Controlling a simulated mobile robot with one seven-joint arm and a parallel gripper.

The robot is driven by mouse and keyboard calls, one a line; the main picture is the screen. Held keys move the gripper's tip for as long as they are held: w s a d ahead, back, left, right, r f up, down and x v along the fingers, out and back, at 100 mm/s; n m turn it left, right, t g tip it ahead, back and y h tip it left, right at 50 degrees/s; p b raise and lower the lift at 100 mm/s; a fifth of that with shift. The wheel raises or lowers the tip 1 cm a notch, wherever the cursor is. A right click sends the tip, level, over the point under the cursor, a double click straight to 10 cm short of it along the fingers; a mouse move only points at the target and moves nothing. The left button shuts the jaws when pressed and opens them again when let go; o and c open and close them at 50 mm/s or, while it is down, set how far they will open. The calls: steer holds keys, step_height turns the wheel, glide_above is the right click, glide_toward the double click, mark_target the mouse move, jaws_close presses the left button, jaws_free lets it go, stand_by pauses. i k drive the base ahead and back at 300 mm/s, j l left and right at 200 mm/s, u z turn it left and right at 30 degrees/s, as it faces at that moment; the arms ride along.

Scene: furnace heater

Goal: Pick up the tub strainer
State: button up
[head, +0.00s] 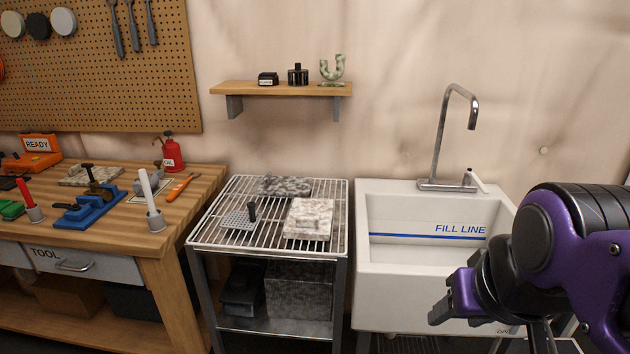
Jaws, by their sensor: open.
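A small grey perforated plate with an upright black knob, which looks like the tub strainer (238,221), lies on the white wire rack (216,243) left of the sink. It is toward the left side of the rack, and its knob stands up at its right edge. My gripper (449,302) is at the right, in front of the white sink, well to the right of the strainer and apart from it. The gripper is open, and nothing shows between its fingers.
A mottled block (309,219) sits just right of the strainer, and a darker slab (287,186) lies behind it. The wooden workbench (196,190) with tools stands left. The sink (381,275) has a tall faucet (438,140). A wall shelf (283,89) hangs above the rack.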

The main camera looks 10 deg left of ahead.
mark_target(240, 220)
steer(key=k+j, duration=0.1)
steer(key=j, duration=1.5)
